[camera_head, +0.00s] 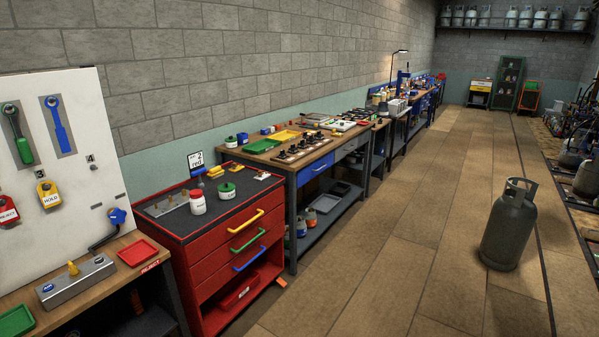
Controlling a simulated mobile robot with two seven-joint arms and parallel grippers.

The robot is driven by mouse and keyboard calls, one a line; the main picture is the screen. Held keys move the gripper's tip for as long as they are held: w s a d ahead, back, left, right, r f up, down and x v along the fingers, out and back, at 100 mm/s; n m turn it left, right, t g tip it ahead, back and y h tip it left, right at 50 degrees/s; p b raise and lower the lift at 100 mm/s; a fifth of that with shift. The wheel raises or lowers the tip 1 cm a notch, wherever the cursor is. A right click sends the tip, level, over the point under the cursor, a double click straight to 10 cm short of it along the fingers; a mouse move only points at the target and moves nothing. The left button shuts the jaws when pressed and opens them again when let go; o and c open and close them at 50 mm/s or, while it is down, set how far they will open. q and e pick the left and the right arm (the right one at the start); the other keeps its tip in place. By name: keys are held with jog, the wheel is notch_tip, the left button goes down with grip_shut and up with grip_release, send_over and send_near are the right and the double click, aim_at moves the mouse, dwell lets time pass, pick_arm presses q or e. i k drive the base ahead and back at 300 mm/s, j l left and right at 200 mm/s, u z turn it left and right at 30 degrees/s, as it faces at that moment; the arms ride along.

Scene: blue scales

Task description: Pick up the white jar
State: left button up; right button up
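A white jar with a red lid (198,206) stands upright on the dark top of the red tool cabinet (212,248), near its front left part. A green-lidded jar (227,192) stands to its right and a little behind. A smaller white jar with a dark green lid (231,143) stands on the wooden workbench behind. The labels are too small to read. Neither of my grippers is in view.
A metal block with pegs (168,205) lies left of the jar. A red tray (138,252) sits on the left bench. A grey gas cylinder (509,226) stands on the floor at right. The floor between it and the cabinet is clear.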

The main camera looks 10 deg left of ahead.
aim_at(197, 205)
jog(key=i+j+u, duration=0.15)
jog(key=i+u, duration=0.2)
jog(key=i, duration=0.4)
jog(key=i+l+u, duration=0.1)
jog(key=i+u, duration=0.3)
jog(key=i, duration=0.3)
